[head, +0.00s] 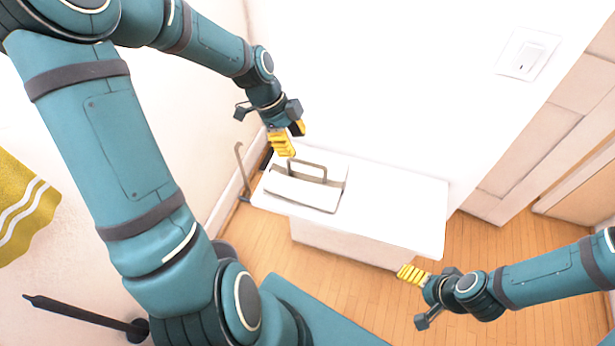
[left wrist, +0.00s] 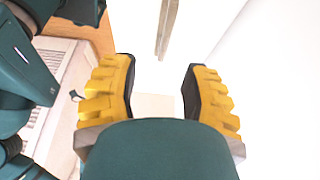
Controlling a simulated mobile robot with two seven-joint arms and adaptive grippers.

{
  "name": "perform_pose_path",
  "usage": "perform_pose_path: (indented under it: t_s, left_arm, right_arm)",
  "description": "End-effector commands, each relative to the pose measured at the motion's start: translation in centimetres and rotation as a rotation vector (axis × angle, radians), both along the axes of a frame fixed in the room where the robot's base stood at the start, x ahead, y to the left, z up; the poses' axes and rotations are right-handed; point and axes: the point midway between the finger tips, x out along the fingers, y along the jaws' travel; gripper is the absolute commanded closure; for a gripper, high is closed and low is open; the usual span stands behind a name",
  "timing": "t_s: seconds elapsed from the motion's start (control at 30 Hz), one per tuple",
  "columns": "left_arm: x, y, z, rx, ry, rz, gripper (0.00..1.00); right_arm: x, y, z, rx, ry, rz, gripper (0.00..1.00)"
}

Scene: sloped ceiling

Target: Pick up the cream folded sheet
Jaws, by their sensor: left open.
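A pale, flat folded sheet (head: 301,191) appears to lie with a grey-brown metal frame (head: 322,206) on the white tabletop (head: 400,200). In the head view it is nearly the same white as the table, so its edges are hard to tell. In the left wrist view a cream rectangle (left wrist: 154,105) shows between the fingertips, partly hidden by the gripper. My left gripper (head: 284,144) is open and empty, above the back left of the table near the frame. My right gripper (head: 411,274) is off the table's front right corner; its finger gap is unclear.
The white wall stands close behind the table. A thin grey-brown upright bar (head: 242,168) is at the table's left end. A light switch (head: 528,54) is on the wall. A yellow striped cloth (head: 24,208) hangs at left. The table's right half is clear.

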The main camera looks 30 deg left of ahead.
Motion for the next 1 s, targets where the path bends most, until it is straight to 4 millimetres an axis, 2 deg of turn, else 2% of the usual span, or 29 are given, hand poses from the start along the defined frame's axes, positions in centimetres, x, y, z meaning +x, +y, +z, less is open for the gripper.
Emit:
perform_pose_path:
  t_s: [0.03,0.1,0.47,0.73,1.0]
  left_arm:
    - [0.1,-0.4,-1.1,-0.002,0.002,-0.002,0.54]
    - [0.2,-0.8,-2.1,-0.002,0.002,0.000,0.54]
    - [0.6,-1.6,-4.2,-0.001,0.000,0.001,0.54]
    - [1.3,-2.8,-7.8,-0.001,0.002,0.000,0.54]
    - [1.4,-3.0,-8.2,0.000,-0.001,0.004,0.54]
  right_arm:
    - [-0.1,0.0,-0.4,0.000,0.002,0.002,0.11]
    - [-0.1,0.0,-0.6,0.000,0.003,0.002,0.11]
    - [-0.3,0.1,-1.1,0.002,0.006,0.006,0.11]
    - [-0.2,0.0,-2.1,0.001,0.004,0.006,0.11]
    - [-0.1,0.0,-2.1,0.001,0.002,0.005,0.11]
